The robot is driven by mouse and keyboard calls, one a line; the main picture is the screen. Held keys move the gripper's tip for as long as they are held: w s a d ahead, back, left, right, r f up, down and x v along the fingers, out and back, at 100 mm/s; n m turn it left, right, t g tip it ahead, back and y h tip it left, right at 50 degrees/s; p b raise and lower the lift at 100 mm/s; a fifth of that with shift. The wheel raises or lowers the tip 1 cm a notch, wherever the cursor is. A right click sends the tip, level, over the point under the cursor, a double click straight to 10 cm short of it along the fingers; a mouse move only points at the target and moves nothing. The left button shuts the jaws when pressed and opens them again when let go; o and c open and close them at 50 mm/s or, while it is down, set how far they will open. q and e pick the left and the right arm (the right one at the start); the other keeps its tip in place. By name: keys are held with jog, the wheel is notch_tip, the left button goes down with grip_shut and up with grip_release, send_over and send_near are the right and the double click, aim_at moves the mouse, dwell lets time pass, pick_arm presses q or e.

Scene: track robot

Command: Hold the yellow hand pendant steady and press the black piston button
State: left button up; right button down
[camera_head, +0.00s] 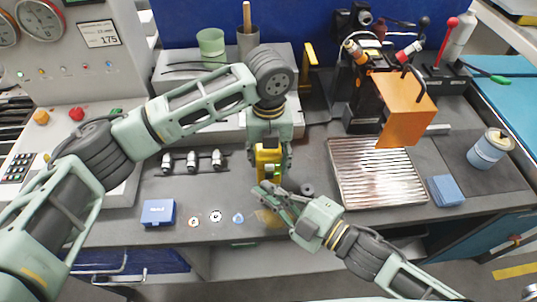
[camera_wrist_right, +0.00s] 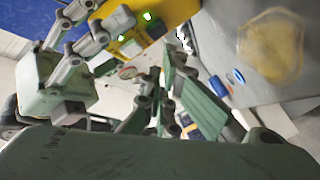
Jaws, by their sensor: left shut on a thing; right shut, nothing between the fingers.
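The yellow hand pendant (camera_head: 268,158) is upright above the bench's front part, with a small green light on its face. My left gripper (camera_head: 269,150) comes down from above and is shut on it. In the right wrist view the yellow pendant (camera_wrist_right: 150,28) shows two green lights, with my left gripper (camera_wrist_right: 90,45) beside it. My right gripper (camera_head: 266,190) is shut and empty, its tips close to the pendant's lower end; I cannot tell whether they touch. In the right wrist view its fingers (camera_wrist_right: 162,75) point toward the pendant.
A ribbed metal plate (camera_head: 375,172) lies to the right, below an orange panel (camera_head: 404,108). A blue box (camera_head: 158,212) and several small round parts lie along the front edge. A dark round piece (camera_head: 307,189) lies near my right gripper. A blue can (camera_head: 490,149) stands far right.

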jog(key=shift+s, duration=3)
pick_arm(q)
jog(key=o, duration=1.6)
jog(key=shift+o, duration=0.2)
jog(key=shift+r, duration=0.15)
